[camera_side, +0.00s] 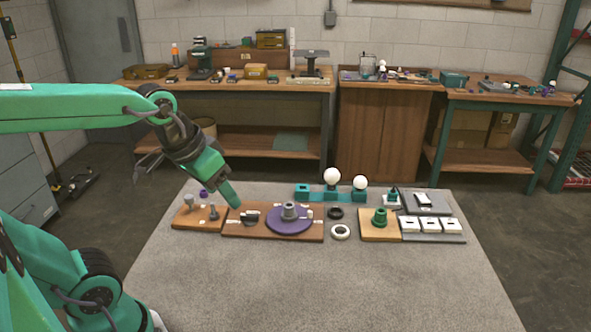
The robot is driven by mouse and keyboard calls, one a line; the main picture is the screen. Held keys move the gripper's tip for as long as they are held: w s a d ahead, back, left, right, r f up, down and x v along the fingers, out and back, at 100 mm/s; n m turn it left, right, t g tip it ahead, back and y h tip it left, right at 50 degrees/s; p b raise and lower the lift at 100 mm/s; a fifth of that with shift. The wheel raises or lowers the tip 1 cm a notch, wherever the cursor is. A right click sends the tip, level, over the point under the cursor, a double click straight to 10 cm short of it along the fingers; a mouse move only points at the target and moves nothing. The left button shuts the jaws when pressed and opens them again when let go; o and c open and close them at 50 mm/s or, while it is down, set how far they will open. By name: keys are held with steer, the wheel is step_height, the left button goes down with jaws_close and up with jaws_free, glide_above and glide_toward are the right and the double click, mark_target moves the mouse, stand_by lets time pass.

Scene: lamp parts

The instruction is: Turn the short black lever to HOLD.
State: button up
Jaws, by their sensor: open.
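A small dark part (250,218), which looks like the short black lever, sits on the left half of a brown wooden board (272,236) on the grey table. Its pointing direction and the HOLD label are too small to read. My gripper (234,202) points down and to the right, just above and left of this dark part. It looks empty, and a gap to the part seems to show. The two fingers cannot be told apart at this size.
A purple disc (275,225) with a grey hub (289,211) is on the same board. A smaller wooden board with knobs (188,221) stands left. White bulbs (332,176) stand behind; a green part on a board (380,217) is right. The table's front is clear.

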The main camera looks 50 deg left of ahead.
steer(key=w+a+f+n+g, duration=0.2)
steer(key=w+a+f+n, duration=0.2)
steer(key=w+a, duration=0.45)
steer(key=n+g, duration=0.3)
steer(key=n, duration=0.1)
glide_above(249, 215)
step_height(249, 215, down, 11)
steer(key=shift+r, duration=0.15)
steer(key=shift+f, duration=3.9)
steer(key=c, duration=0.7)
